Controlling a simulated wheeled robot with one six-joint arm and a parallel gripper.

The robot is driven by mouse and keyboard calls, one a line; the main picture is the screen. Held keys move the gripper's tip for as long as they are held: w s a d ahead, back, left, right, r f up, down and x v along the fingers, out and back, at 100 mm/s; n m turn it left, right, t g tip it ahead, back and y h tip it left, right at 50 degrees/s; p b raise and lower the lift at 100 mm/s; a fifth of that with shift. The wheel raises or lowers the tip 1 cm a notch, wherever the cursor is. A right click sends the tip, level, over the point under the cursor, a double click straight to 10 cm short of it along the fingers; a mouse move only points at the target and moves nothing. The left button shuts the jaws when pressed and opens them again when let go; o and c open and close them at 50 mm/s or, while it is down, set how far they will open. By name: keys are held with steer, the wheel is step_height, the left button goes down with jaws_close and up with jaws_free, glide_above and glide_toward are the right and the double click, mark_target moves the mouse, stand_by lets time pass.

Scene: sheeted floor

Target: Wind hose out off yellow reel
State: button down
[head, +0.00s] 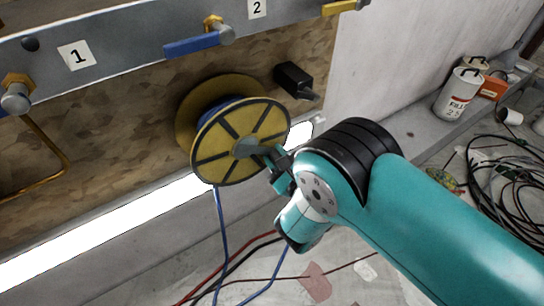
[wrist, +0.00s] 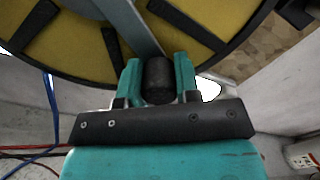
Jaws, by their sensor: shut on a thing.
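The yellow reel (head: 268,122) is mounted on the wooden board, with black spokes on its front disc. Blue hose (head: 219,230) is wound on it, and a length hangs straight down to the floor. A grey crank arm (wrist: 130,22) runs from the hub to a black handle (wrist: 158,70). My gripper (head: 281,168) is at the lower right of the reel's front. The wrist view shows my gripper (wrist: 158,88) with its teal fingers shut on either side of the black handle. In the head view my gripper partly hides the handle.
Red and black cables (head: 225,270) lie below. Coiled black cable (head: 510,185) and a white can (head: 459,94) stand at the right.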

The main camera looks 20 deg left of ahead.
mark_target(277, 130)
steer(key=r+n, duration=0.1)
steer(key=r+n+p, duration=0.1)
steer(key=n, duration=0.1)
steer(key=w+d+r+n+p, duration=0.1)
steer(key=shift+w+r+n+p, duration=0.1)
steer(key=shift+r+n+p, duration=0.45)
steer(key=shift+n, duration=0.3)
steer(key=shift+w+r+n+p, duration=0.1)
steer(key=shift+r+n+p, duration=0.45)
steer(key=shift+n, duration=0.3)
steer(key=shift+f, duration=0.1)
steer(key=c, duration=0.8)
jaws_free()
steer(key=shift+d, duration=0.1)
steer(key=r+p, duration=0.1)
steer(key=p, duration=0.3)
steer(key=shift+s, duration=0.1)
